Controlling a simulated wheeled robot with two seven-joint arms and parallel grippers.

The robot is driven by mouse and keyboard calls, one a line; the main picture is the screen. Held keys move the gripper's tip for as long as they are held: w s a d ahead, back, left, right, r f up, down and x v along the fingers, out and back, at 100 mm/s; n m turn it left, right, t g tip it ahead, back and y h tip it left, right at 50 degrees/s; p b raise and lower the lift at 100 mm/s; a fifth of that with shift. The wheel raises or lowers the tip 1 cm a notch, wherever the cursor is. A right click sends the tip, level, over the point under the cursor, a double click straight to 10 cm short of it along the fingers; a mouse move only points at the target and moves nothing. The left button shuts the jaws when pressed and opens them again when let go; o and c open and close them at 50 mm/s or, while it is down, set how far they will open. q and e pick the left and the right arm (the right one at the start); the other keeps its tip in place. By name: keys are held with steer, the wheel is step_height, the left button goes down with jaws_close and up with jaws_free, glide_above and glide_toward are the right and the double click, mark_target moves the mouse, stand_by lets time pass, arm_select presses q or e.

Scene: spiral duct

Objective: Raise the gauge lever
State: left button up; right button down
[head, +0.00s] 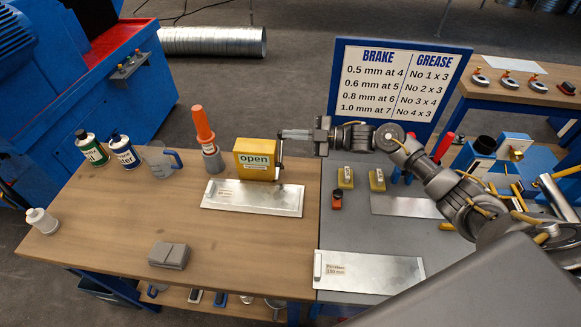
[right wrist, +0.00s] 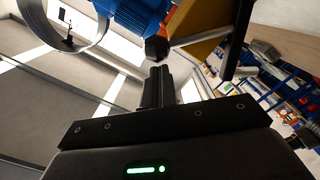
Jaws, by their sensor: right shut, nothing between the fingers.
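My right gripper (head: 284,134) comes in from the right at the box's upper right corner. Its fingers are shut with nothing between them. In the right wrist view the shut black fingers (right wrist: 159,88) point up the picture; a yellow surface (right wrist: 200,35) and a dark bar (right wrist: 238,40) lie beyond. I cannot tell whether the fingers touch the lever. My left gripper is not in view.
A grey block (head: 169,255) lies in front. A sign (head: 399,84) stands behind my right arm. Small yellow blocks (head: 346,178) lie right.

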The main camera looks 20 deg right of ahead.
steer(key=shift+w+d+f+m+b, duration=0.2)
steer(key=shift+w+m, duration=0.15)
steer(key=shift+m, duration=0.05)
steer(key=shift+w+d+f+m+b, duration=0.15)
steer(key=shift+w+d+m+b, duration=0.05)
steer(key=shift+w+m, duration=0.2)
steer(key=shift+r, duration=0.1)
steer(key=s+d+r, duration=0.3)
steer(key=s+d, duration=0.4)
steer(key=d, duration=0.1)
steer(key=shift+s+r+b, duration=0.2)
steer(key=shift+s+b, duration=0.1)
steer(key=shift+d, duration=0.1)
stand_by(0.5)
